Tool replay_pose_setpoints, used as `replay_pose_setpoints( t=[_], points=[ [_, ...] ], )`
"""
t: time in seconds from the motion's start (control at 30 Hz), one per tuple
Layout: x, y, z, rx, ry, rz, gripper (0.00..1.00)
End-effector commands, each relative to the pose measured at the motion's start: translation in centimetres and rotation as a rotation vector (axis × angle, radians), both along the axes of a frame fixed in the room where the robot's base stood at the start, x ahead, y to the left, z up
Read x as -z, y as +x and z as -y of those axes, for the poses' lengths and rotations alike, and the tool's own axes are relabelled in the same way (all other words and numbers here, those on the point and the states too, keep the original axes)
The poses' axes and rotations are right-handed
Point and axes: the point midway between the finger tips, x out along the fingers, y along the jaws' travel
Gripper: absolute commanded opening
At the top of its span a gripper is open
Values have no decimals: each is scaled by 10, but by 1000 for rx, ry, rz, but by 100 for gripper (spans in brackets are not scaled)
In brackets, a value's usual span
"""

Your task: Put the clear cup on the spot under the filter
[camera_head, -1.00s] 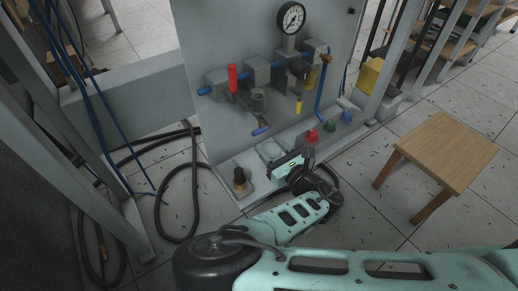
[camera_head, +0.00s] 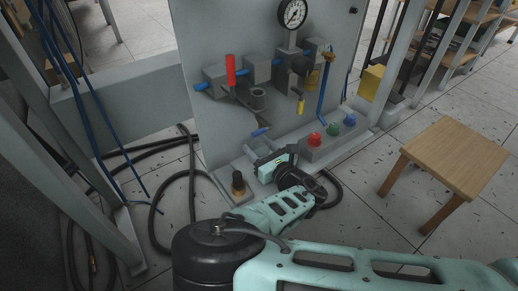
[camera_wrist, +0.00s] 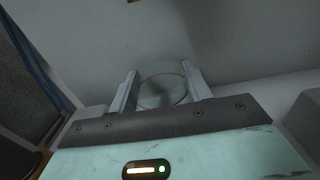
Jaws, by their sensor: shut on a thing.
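My gripper (camera_wrist: 162,92) is shut on the clear cup (camera_wrist: 160,91). In the wrist view the see-through cup shows as a round rim and faint wall between the two grey fingers. In the head view my gripper (camera_head: 256,157) is low in front of the grey panel, over its base ledge; the cup is hard to make out there. A grey cylindrical bowl (camera_head: 258,98), which looks like the filter, hangs from the pipe row above and behind my gripper. The spot under it cannot be made out clearly. The gap between cup and ledge cannot be judged.
A dark knob with a brass base (camera_head: 238,184) stands on the ledge left of my gripper. Red (camera_head: 314,139), green (camera_head: 334,129) and blue (camera_head: 349,119) buttons are to the right. A black hose (camera_head: 192,170) lies at left; a wooden stool (camera_head: 455,155) stands at right.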

Motion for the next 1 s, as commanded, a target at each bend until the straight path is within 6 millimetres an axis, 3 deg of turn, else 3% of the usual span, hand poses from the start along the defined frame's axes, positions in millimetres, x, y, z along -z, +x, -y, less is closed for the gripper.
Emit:
replay_pose_setpoints(
  t=[0.13, 0.17, 0.2, 0.23, 0.63, 1.0],
  points=[
    [4, 0, 0, 0, 1, 1, 19],
    [3, 0, 0, 0, 0, 0, 57],
    [2, 0, 0, 0, 0, 0, 68],
    [2, 0, 0, 0, 0, 0, 70],
    [-2, -6, 4, 0, -1, -2, 70],
    [-5, -67, 45, -1, -5, -2, 70]
  ],
)
